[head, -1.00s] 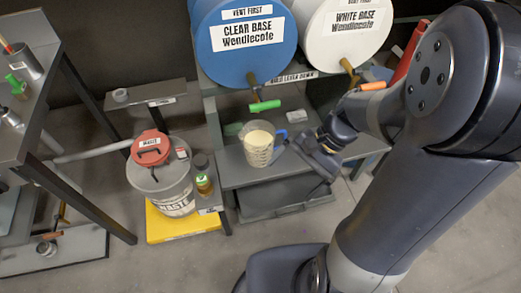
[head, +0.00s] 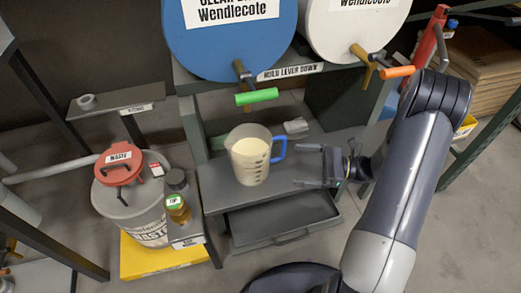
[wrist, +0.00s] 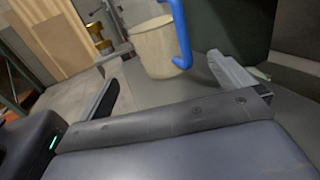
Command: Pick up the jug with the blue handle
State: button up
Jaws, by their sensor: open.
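The jug with the blue handle (head: 248,155) stands upright on the grey shelf under the green-levered tap. It is clear with dark graduation marks and holds cream-coloured liquid. Its blue handle (head: 279,149) points right, towards my gripper. My gripper (head: 301,167) is open and empty, just right of the handle and apart from it, with its fingers pointing left. In the wrist view the jug (wrist: 155,45) and its handle (wrist: 181,35) show at the top, beyond and between my open fingers (wrist: 183,83).
The blue drum (head: 228,45) with a green lever (head: 257,97) hangs above the jug. A white drum (head: 352,25) with an orange lever (head: 397,72) is beside it. A waste bucket (head: 132,211) and a small bottle (head: 178,209) stand left. A grey cloth-like item (head: 296,126) lies behind.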

aim_at(268, 135)
jog(key=a, duration=0.4)
jog(key=shift+w+a+b, duration=0.25)
jog(key=shift+a+b, duration=0.05)
jog(key=shift+a, duration=0.1)
jog(key=shift+w+a+r+b, duration=0.1)
jog(key=shift+w+a+b, duration=0.05)
jog(key=shift+a, duration=0.8)
jog(key=shift+w+a+r+b, duration=0.1)
jog(key=shift+a+b, duration=0.1)
jog(key=shift+a, duration=0.75)
jog(key=shift+w+a+r+b, duration=0.1)
jog(key=shift+w+a+b, duration=0.05)
jog(key=shift+a, duration=0.8)
jog(key=shift+c, duration=0.2)
jog(key=c, duration=1.4)
jog(key=shift+c, duration=0.2)
jog(key=shift+r, duration=0.2)
jog(key=shift+r+p, duration=1.55)
jog(key=shift+r, duration=3.3)
